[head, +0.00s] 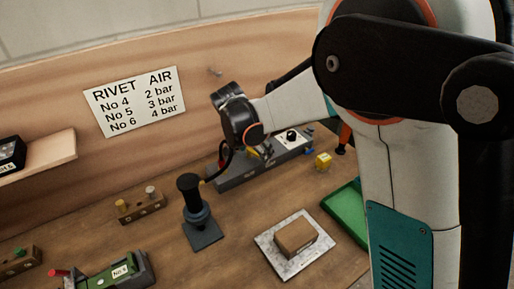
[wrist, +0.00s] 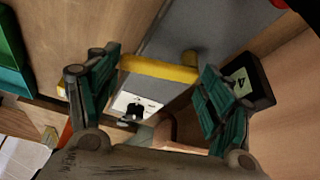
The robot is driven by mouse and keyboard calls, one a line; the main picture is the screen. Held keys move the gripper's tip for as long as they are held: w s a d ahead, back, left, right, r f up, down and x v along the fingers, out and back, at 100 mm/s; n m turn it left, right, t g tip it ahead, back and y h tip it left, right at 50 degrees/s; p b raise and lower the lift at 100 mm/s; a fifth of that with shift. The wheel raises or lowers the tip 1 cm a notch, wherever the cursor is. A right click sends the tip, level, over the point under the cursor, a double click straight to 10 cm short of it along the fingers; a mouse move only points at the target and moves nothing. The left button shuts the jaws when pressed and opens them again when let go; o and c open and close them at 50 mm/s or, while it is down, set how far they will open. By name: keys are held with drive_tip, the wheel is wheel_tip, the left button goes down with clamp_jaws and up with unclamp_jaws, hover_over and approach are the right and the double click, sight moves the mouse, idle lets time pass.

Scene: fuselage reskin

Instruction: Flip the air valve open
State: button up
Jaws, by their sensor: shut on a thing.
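The air valve's yellow lever (wrist: 158,69) lies crosswise between the two teal fingers of my gripper (wrist: 160,88) in the wrist view. Its ends meet the fingers, and my gripper is shut on it. A yellow pivot (wrist: 190,58) joins the lever to a grey unit (wrist: 210,30). In the head view my gripper (head: 256,150) points down at the grey unit (head: 232,178) on the bench by the back wall. My wrist mostly hides the lever there.
A white dial plate (head: 291,139) with a black knob is on the unit. A black stand (head: 197,212), a brown block on a pale plate (head: 268,250), a green tray (head: 345,212) and a small yellow block (head: 323,160) stand nearby. A pressure sign (head: 135,100) hangs behind.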

drive_tip(key=shift+s+a+m, duration=0.15)
drive_tip(key=shift+a+m, duration=0.05)
drive_tip(key=shift+m, duration=0.3)
drive_tip(key=shift+g, duration=0.3)
drive_tip(key=o, duration=1.5)
drive_tip(key=v, duration=1.2)
drive_tip(key=shift+a, duration=0.15)
drive_tip(key=shift+f, duration=0.1)
